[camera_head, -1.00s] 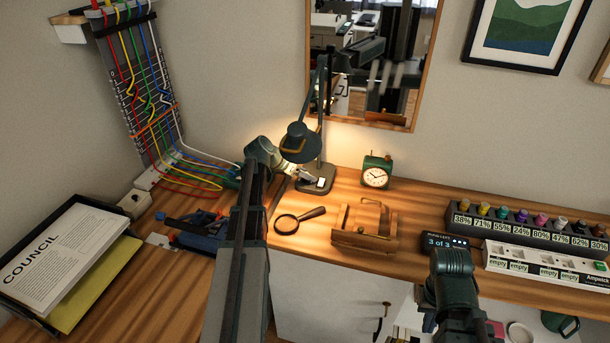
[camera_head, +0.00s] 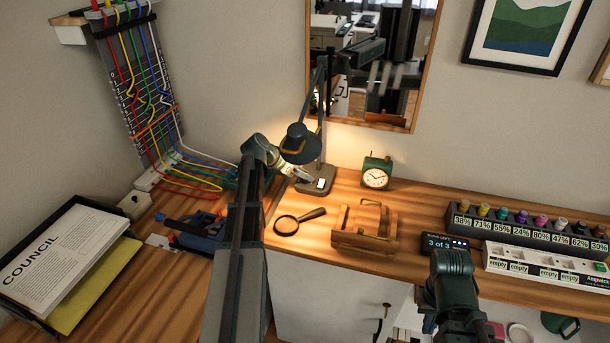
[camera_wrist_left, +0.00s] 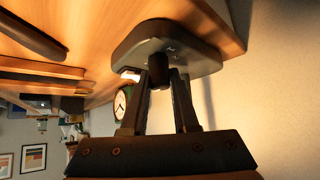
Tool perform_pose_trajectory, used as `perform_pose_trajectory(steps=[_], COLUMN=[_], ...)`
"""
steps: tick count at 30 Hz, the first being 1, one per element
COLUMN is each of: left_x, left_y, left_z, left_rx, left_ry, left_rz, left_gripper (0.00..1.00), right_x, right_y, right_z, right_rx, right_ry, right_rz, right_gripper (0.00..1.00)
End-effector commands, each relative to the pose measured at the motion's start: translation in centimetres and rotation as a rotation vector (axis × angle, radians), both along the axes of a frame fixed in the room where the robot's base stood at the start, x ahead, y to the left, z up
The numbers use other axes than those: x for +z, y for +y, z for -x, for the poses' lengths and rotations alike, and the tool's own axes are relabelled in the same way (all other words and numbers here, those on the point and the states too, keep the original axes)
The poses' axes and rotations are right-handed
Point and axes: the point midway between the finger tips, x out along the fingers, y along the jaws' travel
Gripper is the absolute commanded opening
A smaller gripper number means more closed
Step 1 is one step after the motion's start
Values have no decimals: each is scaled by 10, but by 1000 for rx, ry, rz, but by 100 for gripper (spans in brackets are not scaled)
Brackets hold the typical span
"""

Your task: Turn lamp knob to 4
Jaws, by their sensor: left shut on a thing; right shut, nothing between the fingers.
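The dark green desk lamp (camera_head: 300,140) stands at the back of the desk below the mirror, and its light is on. Its flat base (camera_head: 322,190) carries a small white lit patch; any number on it is too small to read. In the left wrist view the base (camera_wrist_left: 150,38) is close ahead, with the dark round knob (camera_wrist_left: 181,78) projecting from it. My left gripper (camera_wrist_left: 172,84) is shut on this knob, a finger on each side. In the head view the left gripper (camera_head: 304,175) reaches the base's left side. My right arm shows at lower right, but its fingers do not show.
A green clock (camera_head: 376,172) stands right of the lamp. A magnifying glass (camera_head: 298,220) and a wooden stand (camera_head: 365,228) lie in front. A bottle rack (camera_head: 525,223) is at the right. Cables and a paper tray (camera_head: 60,265) are at the left.

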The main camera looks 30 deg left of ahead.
Motion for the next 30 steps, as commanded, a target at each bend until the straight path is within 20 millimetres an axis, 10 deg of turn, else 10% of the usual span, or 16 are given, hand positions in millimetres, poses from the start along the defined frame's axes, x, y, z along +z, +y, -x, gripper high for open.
perform_pose_trajectory(steps=[2, 3, 8, 19, 30], left_x=[0, 0, 0, 6, 59], left_y=[0, 0, 0, 2, 28], left_z=[0, 0, 0, 4, 45], left_rx=[0, 1, 1, 2, 4], left_ry=[-1, 0, 0, 0, 1], left_rz=[-1, -1, -1, -1, -1], left_gripper=[0, 32, 57, 57, 57], right_x=[0, 0, 0, 6, 60], right_y=[0, 0, 0, 0, 0], right_z=[0, 0, 0, 0, 0], right_rx=[0, 0, 0, 0, -1], right_ry=[0, 0, 0, 0, 0], right_rz=[0, 0, 0, 0, 0], right_gripper=[0, 0, 0, 0, 0])
